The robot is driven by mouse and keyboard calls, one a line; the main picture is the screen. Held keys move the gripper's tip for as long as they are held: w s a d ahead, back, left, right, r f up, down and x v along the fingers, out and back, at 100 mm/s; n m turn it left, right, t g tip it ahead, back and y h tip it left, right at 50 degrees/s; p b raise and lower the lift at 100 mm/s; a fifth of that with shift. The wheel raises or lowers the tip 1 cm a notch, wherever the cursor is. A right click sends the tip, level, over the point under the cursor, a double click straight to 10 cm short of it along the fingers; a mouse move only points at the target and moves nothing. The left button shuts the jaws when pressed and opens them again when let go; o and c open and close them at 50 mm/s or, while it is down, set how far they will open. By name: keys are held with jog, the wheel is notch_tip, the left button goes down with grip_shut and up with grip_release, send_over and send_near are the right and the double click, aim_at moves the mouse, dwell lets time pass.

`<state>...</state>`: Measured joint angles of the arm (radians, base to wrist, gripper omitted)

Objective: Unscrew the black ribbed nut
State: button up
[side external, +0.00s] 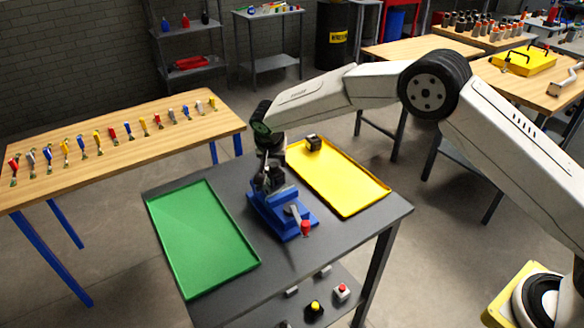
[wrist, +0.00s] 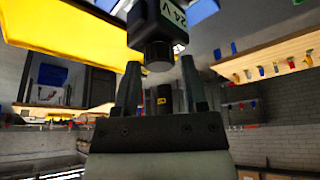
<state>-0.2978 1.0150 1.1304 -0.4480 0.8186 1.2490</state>
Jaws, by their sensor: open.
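The black ribbed nut (wrist: 158,54) is at the end of a dark box with a "24 V" label (wrist: 172,22) in the wrist view. In the side view the dark box (side external: 268,184) sits on the blue vise (side external: 283,213), and the nut is too small and covered to make out there. My gripper (side external: 266,160) is right above the box. In the wrist view my gripper (wrist: 161,72) is open, with one finger on each side of the nut's end and a visible gap on both sides. No contact shows.
The vise, with a red-knobbed handle (side external: 305,229), stands on a dark table (side external: 232,187) between an empty green tray (side external: 203,240) and a yellow tray (side external: 350,183). A small dark block (side external: 313,143) lies in the yellow tray. A wooden bench (side external: 110,165) with several screwdriver-like tools stands at left.

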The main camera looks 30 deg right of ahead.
jog(key=shift+m+h, duration=0.3)
jog(key=shift+m, duration=0.7)
grip_shut()
jog(key=shift+n, duration=0.3)
jog(key=shift+n+t+y, duration=0.3)
jog(key=shift+n+y, duration=0.6)
jog(key=shift+n, duration=1.5)
jog(key=shift+n, duration=0.6)
jog(key=shift+n+y, duration=1)
jog(key=shift+n, duration=0.9)
jog(key=shift+n, duration=0.5)
